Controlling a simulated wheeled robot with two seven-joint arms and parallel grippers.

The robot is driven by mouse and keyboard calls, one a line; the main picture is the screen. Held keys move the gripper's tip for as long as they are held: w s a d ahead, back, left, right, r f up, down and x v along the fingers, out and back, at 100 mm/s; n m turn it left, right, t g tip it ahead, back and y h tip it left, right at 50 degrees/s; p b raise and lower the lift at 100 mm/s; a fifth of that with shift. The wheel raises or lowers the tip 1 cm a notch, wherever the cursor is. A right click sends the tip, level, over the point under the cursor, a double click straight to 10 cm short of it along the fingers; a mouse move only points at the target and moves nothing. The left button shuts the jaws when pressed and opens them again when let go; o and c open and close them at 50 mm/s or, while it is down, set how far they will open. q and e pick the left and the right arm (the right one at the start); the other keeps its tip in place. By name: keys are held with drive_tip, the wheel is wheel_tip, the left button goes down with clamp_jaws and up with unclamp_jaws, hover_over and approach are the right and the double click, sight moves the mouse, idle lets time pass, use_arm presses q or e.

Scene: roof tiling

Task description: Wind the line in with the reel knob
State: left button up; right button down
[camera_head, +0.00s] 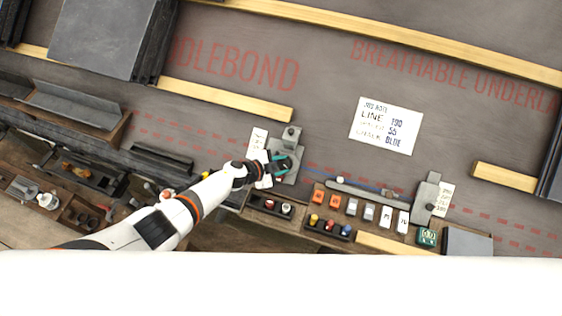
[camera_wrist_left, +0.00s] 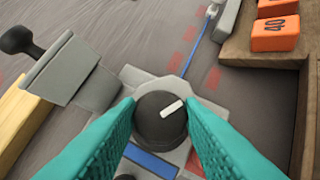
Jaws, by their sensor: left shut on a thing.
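The dark round reel knob (camera_wrist_left: 160,118) with a white mark sits on a grey reel plate (camera_wrist_left: 135,78) in the left wrist view. My left gripper (camera_wrist_left: 160,122) has its teal fingers on both sides of the knob and is shut on it. In the head view my left gripper (camera_head: 276,163) is at the reel block (camera_head: 290,138), and the knob is mostly hidden there. A blue line (camera_wrist_left: 200,45) runs from the reel; in the head view the line (camera_head: 345,177) goes right toward a grey bracket (camera_head: 428,197). My right gripper is not seen.
A job card (camera_head: 385,126) reading LINE, 55 and BLUE lies on the underlay. A tray (camera_head: 300,232) holds coloured caps and numbered blocks near the reel. Wooden battens (camera_head: 225,97) cross the roof, with dark slates (camera_head: 103,38) stacked at upper left. The underlay around the card is clear.

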use_arm(q)
drive_tip(key=m+g, duration=0.2)
drive_tip(key=m, duration=0.2)
drive_tip(key=shift+w+r+m+g+p, duration=0.15)
drive_tip(key=shift+w+m+g+p, duration=0.1)
drive_tip(key=shift+m+g+p, duration=0.15)
drive_tip(key=m+g+y, duration=0.1)
drive_tip(key=m, duration=0.1)
drive_tip(key=m+g, duration=0.1)
drive_tip(key=m, duration=0.1)
drive_tip(key=shift+w+d+y, duration=0.1)
drive_tip(key=shift+y, duration=0.3)
drive_tip(key=m+y+b, duration=0.1)
drive_tip(key=m, duration=0.2)
drive_tip(key=m+g+y, duration=0.1)
drive_tip(key=m+y, duration=0.1)
drive_tip(key=m, duration=0.1)
drive_tip(key=shift+d+r+g+b, duration=0.1)
drive_tip(key=shift+d+g+b, duration=0.1)
drive_tip(key=shift+g+b, duration=0.15)
drive_tip(key=m+y+b, duration=0.1)
drive_tip(key=m+y, duration=0.2)
drive_tip(key=m, duration=0.1)
drive_tip(key=shift+d+m, duration=0.15)
drive_tip(key=shift+m, duration=0.25)
drive_tip(key=o, duration=1)
drive_tip(key=shift+c, duration=0.2)
drive_tip(key=shift+r, duration=0.1)
